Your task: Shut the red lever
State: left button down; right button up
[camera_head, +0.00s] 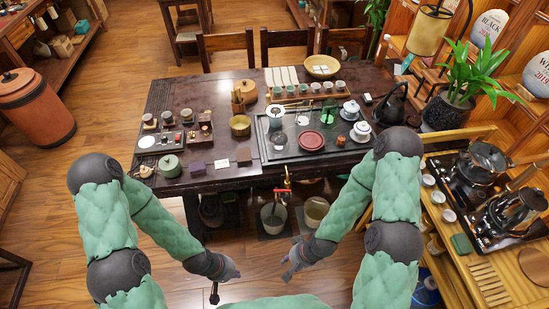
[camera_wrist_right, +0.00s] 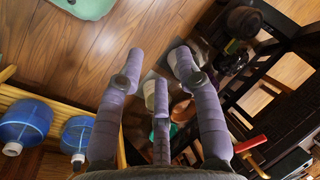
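The red lever (camera_head: 281,190) sticks out from a small brass tap at the front edge of the dark tea table. In the right wrist view the red lever (camera_wrist_right: 250,144) shows at the lower right, outside my fingers, with a brass part below it. My right gripper (camera_head: 291,268) is below and in front of the tap in the head view, apart from the lever. Its purple fingers (camera_wrist_right: 157,75) are spread and hold nothing. My left gripper (camera_head: 224,280) is lower left of the tap, away from it; its fingers look spread and empty.
Buckets (camera_head: 273,217) stand on the floor under the tap. The tea table (camera_head: 225,180) carries a tea tray, cups and boxes. A wooden side stand (camera_head: 437,200) with kettles is at the right; blue bottles (camera_wrist_right: 25,120) show by it. The floor before the table is clear.

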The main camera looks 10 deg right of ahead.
jog(key=w+d+f+m+t+y+b, duration=0.1)
jog(key=w+f+m+t+b, duration=0.15)
jog(key=w, duration=0.45)
jog(key=w+d+f+m+t+b, duration=0.1)
jog(key=w+f+t, duration=0.2)
jog(key=w, duration=0.4)
jog(key=m+t+y+b, duration=0.5)
jog(key=t+y+b, duration=0.15)
jog(key=y, duration=0.25)
send_near(279, 191)
jog(key=shift+n+t, duration=0.25)
jog(key=shift+t, duration=0.15)
jog(key=x, duration=0.3)
jog(key=f+x, duration=0.1)
jog(key=x, duration=0.3)
jog(key=b+x, duration=0.1)
jog(key=x, duration=0.2)
jog(key=shift+w+a+f, duration=0.15)
jog(key=shift+w+f, duration=0.1)
jog(key=shift+f, duration=0.1)
grip_shut()
